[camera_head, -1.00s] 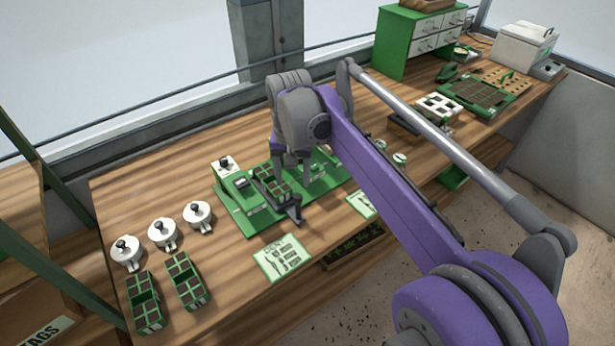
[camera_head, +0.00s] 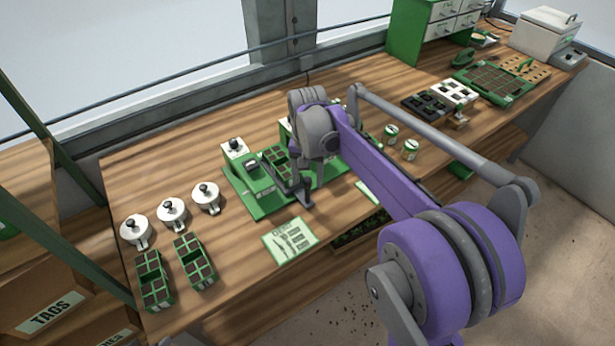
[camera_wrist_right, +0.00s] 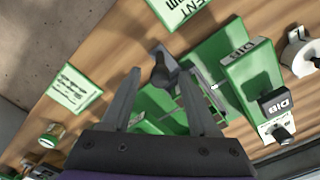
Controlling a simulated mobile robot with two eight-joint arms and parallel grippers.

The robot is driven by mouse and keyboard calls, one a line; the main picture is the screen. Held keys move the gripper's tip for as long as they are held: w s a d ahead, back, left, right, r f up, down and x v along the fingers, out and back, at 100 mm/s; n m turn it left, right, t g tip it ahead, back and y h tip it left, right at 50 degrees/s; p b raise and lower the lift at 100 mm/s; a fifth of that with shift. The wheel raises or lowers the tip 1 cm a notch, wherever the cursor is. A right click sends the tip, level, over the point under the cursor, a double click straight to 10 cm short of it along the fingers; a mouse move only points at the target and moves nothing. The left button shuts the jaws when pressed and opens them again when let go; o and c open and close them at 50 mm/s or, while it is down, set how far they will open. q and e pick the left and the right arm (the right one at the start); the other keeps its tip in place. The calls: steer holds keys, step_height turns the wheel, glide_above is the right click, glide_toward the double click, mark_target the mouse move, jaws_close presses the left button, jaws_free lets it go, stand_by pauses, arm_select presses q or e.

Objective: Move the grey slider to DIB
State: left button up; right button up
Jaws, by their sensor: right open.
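The green seeder (camera_head: 245,203) stands on the wooden bench, with a small celled tray (camera_head: 274,160) on it. A dark grey handle piece (camera_head: 304,201), which looks like the slider, projects at its front edge. My right gripper (camera_head: 297,182) hangs just above this piece, pointing down. In the right wrist view, the open right fingers (camera_wrist_right: 164,82) lie on either side of the dark grey knob (camera_wrist_right: 160,73); I cannot tell whether they touch it. A green housing (camera_wrist_right: 247,68) marked DIB, with a dark DIB display (camera_wrist_right: 278,103), is beside it. My left gripper is out of view.
A printed card (camera_head: 290,240) lies in front of the seeder. White lidded pots (camera_head: 172,212) and green celled trays (camera_head: 194,262) stand to the left. Small tins (camera_head: 410,149) and a black tray (camera_head: 427,104) are to the right. Bare bench lies behind the pots.

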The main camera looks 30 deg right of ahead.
steer(key=shift+f, duration=0.1)
jaws_close()
stand_by(1.4)
